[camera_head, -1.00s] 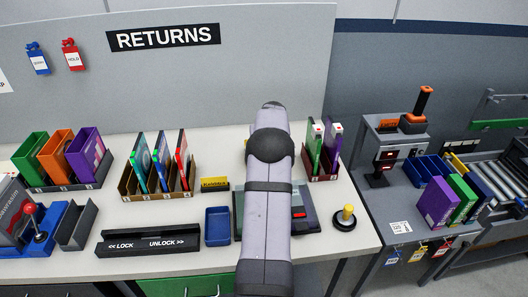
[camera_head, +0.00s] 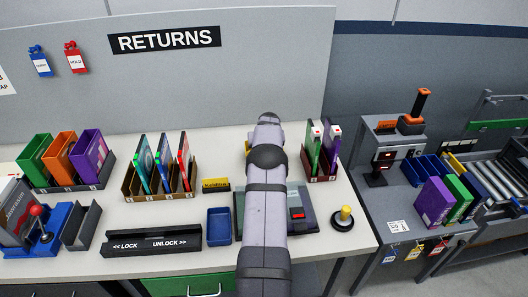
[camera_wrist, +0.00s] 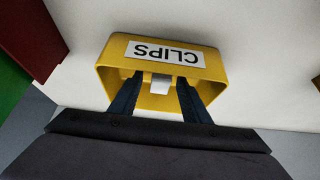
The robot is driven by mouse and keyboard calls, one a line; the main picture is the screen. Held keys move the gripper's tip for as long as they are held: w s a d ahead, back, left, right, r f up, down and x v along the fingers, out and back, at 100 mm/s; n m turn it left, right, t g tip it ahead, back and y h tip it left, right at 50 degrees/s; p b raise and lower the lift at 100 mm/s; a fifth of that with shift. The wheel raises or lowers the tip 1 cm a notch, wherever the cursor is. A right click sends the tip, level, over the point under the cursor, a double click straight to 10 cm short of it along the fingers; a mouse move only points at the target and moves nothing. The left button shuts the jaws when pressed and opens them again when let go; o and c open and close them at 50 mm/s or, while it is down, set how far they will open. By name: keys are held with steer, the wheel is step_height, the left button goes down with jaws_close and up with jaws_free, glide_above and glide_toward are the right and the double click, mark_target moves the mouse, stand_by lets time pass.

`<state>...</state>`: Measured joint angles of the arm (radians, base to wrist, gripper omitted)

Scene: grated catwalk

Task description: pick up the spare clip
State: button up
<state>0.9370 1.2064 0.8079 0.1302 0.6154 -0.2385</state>
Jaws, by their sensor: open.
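A yellow bin labelled CLIPS (camera_wrist: 203,69) is in the middle of the wrist view, its label upside down. A small white piece (camera_wrist: 160,84), which looks like the clip, shows inside the bin. My gripper (camera_wrist: 158,86) is open, with its two dark fingers reaching into the bin's opening, one on each side of the white piece. I cannot tell whether either finger touches it. In the head view my arm hides most of the bin; only a sliver of yellow (camera_head: 247,147) shows beside it.
A holder with green and purple cases (camera_head: 322,152) stands just right of my arm. A rack of upright cases (camera_head: 162,165) stands to the left.

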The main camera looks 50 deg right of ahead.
jaws_close()
steer(key=shift+r, duration=0.1)
stand_by(0.3)
